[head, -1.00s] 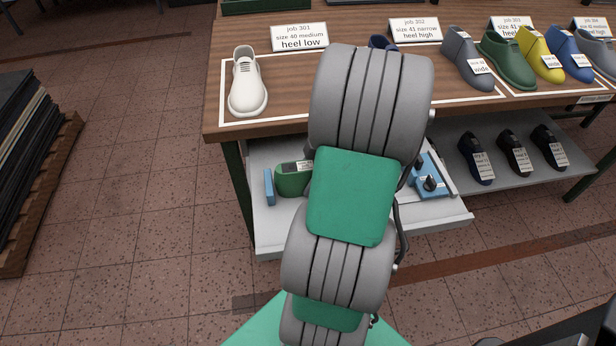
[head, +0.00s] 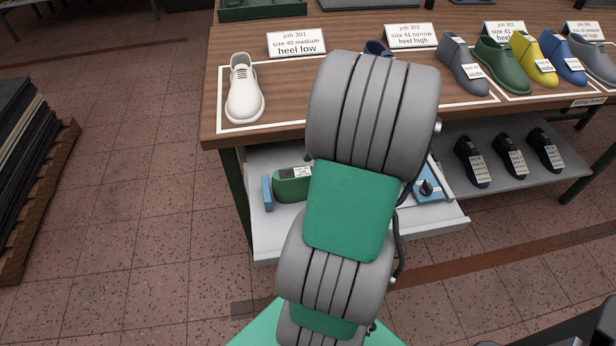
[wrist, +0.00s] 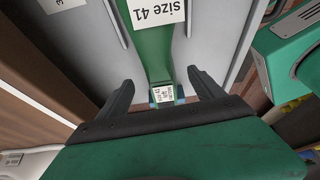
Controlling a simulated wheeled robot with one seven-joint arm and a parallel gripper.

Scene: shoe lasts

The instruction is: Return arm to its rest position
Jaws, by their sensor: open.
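My gripper (wrist: 160,92) shows in the wrist view with its two dark fingers spread apart. A green item (wrist: 152,45) with a "size 41" label lies beyond and between the fingers; I cannot tell how far away it is, and no finger visibly touches it. In the head view my grey and green arm stands up in front of the table, and the gripper is hidden behind it.
The wooden table (head: 212,110) holds a white shoe last (head: 243,92) and several coloured lasts at right. A light drawer (head: 262,235) holding a green last (head: 292,186) is open below. Dark lasts sit on a lower shelf (head: 500,184). A dark stack (head: 25,125) stands at left; tiled floor lies between.

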